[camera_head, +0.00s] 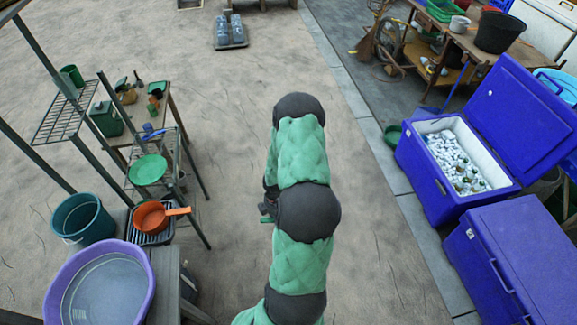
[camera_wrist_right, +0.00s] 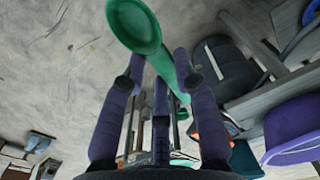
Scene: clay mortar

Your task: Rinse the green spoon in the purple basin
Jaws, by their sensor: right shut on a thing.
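The purple basin (camera_head: 146,290) stands at the lower left in the head view, with a pale grey round surface inside that may be water. Its purple side also shows at the right edge of the right wrist view (camera_wrist_right: 290,128). The green spoon (camera_wrist_right: 136,24) shows in the right wrist view, bowl at the top and handle running down between the fingers. My right gripper (camera_wrist_right: 160,72) is shut on its handle. In the head view only a dark bit of this gripper (camera_head: 267,208) shows beside my green-padded arm, right of and apart from the basin. The spoon is hidden there. My left gripper is not in view.
A teal bucket (camera_head: 83,219) and an orange pan (camera_head: 152,217) stand close behind the basin. A metal rack (camera_head: 60,121) and a green plate (camera_head: 147,170) are beyond. Blue coolers (camera_head: 517,255) stand at right. The floor between is clear.

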